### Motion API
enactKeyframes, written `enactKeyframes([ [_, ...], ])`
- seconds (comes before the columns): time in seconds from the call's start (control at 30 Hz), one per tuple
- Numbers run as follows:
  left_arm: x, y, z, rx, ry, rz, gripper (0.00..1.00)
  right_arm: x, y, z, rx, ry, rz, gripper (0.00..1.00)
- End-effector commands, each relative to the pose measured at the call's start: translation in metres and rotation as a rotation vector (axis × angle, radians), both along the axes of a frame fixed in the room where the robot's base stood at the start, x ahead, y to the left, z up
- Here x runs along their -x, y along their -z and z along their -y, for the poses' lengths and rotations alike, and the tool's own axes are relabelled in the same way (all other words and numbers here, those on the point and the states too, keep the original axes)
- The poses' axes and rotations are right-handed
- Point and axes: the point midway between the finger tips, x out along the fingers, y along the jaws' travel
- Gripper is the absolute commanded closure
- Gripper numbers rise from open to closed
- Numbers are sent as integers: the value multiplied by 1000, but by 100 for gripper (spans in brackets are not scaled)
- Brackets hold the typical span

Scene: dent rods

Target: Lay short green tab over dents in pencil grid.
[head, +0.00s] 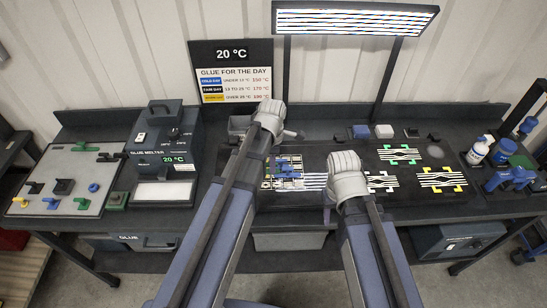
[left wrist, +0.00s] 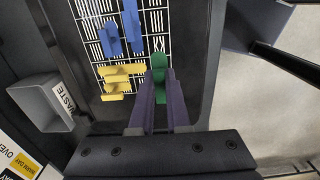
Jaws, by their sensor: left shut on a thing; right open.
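In the left wrist view my left gripper (left wrist: 160,82) is shut on a green tab (left wrist: 158,72), held at the right edge of the pencil grid (left wrist: 88,8). Whether the tab touches the panel is unclear. Blue tabs (left wrist: 131,25) and yellow tabs (left wrist: 118,81) lie on the grid beside it. In the head view the grid (head: 268,183) shows under the lamp's reflected stripes, partly hidden by my left arm, which also hides the held tab. The dents cannot be made out.
A grey waste bin (left wrist: 42,100) stands left of the panel in the wrist view. A tray (head: 35,190) with several tabs and blocks lies at the far left, beside the glue melter (head: 160,150). Striped patches with green or yellow corners (head: 442,180) lie at right, near bottles (head: 478,150).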

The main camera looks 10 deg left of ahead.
Motion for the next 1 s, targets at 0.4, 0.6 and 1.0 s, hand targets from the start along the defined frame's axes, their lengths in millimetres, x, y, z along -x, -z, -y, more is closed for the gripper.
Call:
enactKeyframes([
  [0.4,0,17,0,0,1,0,100,0,17,0,0,0,0,50],
  [0.6,0,34,0,0,1,0,100,0,34,0,0,0,0,50],
  [1.0,0,66,0,0,0,0,100,0,66,0,0,1,0,50],
])
